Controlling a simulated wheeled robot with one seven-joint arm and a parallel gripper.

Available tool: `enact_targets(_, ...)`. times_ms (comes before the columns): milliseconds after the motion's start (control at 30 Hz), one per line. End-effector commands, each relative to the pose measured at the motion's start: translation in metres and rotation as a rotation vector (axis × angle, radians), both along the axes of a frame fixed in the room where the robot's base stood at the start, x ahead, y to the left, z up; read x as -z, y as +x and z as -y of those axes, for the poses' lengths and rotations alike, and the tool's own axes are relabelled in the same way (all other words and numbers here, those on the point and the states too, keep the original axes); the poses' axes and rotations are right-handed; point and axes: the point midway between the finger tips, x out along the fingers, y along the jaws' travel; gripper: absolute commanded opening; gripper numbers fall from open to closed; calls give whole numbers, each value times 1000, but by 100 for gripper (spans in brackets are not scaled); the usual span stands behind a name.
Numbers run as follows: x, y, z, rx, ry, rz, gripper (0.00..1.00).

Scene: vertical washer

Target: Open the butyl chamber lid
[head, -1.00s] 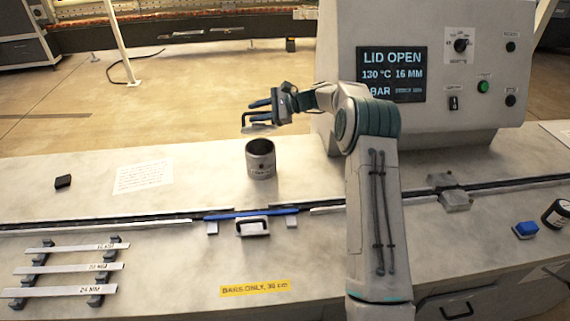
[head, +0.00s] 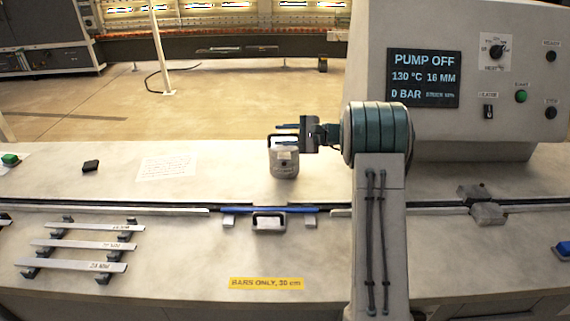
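The butyl chamber appears to be the grey metal cylinder (head: 284,168) standing upright on the bench, left of the machine's console. Its upper part is partly hidden by my gripper (head: 286,133). A dark, handle-like edge and a grey top show at the cylinder's mouth; I take this for the lid (head: 272,142), seemingly on the chamber. My gripper comes in from the right, level with the cylinder's top, fingers pointing left. Whether its fingers touch or hold the lid cannot be made out. The screen (head: 424,77) reads "PUMP OFF", 130 °C, 16 MM, 0 BAR.
A blue bar (head: 318,210) lies in the rail, with a handled block (head: 269,222) in front of it. A rack of metal bars (head: 85,244) is at left, a paper note (head: 168,167) behind. The console (head: 470,80) stands close behind my arm.

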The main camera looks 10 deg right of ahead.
Motion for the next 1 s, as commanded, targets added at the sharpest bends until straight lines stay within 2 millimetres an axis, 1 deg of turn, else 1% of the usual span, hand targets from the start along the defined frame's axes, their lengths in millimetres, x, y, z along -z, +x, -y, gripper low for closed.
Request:
enact_targets(33, 4, -2, 11, 14, -4, 16, 33)
enact_targets(100, -2, -8, 21, 14, -2, 15, 33)
enact_targets(433, -13, -37, 65, 9, -2, 12, 33)
enact_targets(767, -27, -71, 120, 9, -2, 12, 33)
enact_targets(800, -33, -75, 116, -2, -13, 9, 33)
enact_targets(833, -37, -79, 108, -16, -30, 2, 33)
enact_targets(1000, -46, -99, 81, -67, -118, -27, 33)
